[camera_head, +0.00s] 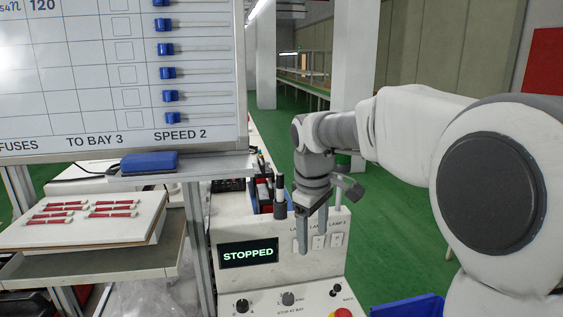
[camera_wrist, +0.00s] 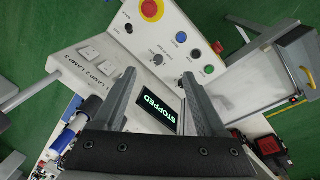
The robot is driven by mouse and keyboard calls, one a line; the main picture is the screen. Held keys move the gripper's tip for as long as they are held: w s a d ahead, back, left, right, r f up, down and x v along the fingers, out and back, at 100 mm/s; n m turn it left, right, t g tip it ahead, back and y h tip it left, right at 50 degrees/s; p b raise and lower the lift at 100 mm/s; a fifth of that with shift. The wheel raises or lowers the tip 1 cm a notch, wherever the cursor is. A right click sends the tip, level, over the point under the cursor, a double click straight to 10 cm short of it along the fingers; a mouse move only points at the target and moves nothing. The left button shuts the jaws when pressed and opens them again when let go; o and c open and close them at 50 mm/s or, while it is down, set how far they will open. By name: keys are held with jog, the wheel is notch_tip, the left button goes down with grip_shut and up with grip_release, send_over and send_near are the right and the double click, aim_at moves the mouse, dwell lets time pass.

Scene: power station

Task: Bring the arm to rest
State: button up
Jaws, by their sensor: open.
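My arm reaches in from the right in the head view, bent, with my gripper (camera_head: 309,238) pointing down over the white control console (camera_head: 225,285). In the wrist view my gripper (camera_wrist: 159,76) has its two fingers spread apart with nothing between them. The console's dark display (camera_head: 248,253) reads STOPPED in green. The display also shows in the wrist view (camera_wrist: 159,113), beyond and between the fingers. The fingers appear above the console face; I cannot tell the exact gap.
A red emergency button (camera_wrist: 152,9) and several knobs sit on the console. A whiteboard (camera_head: 120,112) with blue sliders stands at left, above a blue eraser (camera_head: 149,162). Red fuses (camera_head: 65,207) lie on a board at left. A blue bin (camera_head: 408,306) is low right. Green floor (camera_head: 390,240) lies behind.

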jog(key=s+d+m+t, duration=0.1)
jog(key=s+d+m, duration=0.1)
jog(key=s, duration=0.6)
jog(key=s+d+m+t, duration=0.1)
jog(key=s+d+m, duration=0.2)
jog(key=s, duration=0.5)
jog(key=s+d+m+t, duration=0.1)
jog(key=s+d+m, duration=0.1)
jog(key=s+m, duration=0.3)
jog(key=s, duration=0.3)
jog(key=shift+s+d+f+t+y, duration=0.15)
jog(key=shift+s+d+t+y, duration=0.1)
jog(key=shift+s+t+y, duration=0.05)
